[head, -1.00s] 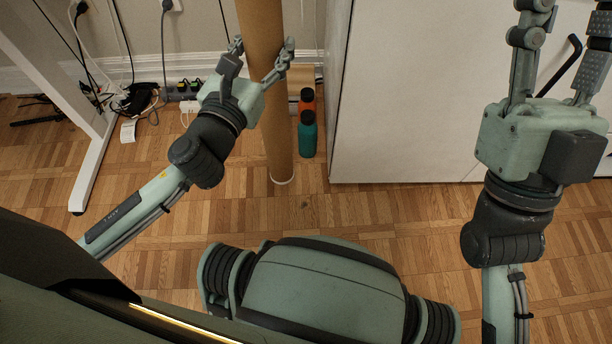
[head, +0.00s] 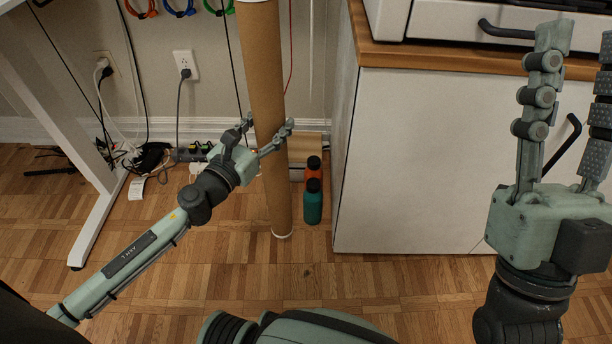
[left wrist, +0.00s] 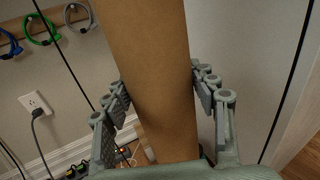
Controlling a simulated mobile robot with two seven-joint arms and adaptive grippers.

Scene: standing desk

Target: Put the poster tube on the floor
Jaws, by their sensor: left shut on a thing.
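The poster tube (head: 264,75) is a long brown cardboard cylinder with white ends, standing nearly upright, tilted slightly. Its lower white end (head: 282,235) is at or just above the parquet floor (head: 200,270); I cannot tell if it touches. My left gripper (head: 267,130) is shut on the tube, with a finger on each side. In the left wrist view the tube (left wrist: 155,70) runs between the two fingers, and its lower part is hidden by the gripper body. My right gripper (head: 580,42) is empty, fingers apart, in front of the white cabinet at right.
Teal (head: 313,205) and orange (head: 312,168) bottles stand close right of the tube, beside the white cabinet (head: 420,160). A white desk leg (head: 92,225) and a power strip (head: 192,154) with cables are at left. Coloured loops (head: 180,6) hang on the wall. The front floor is clear.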

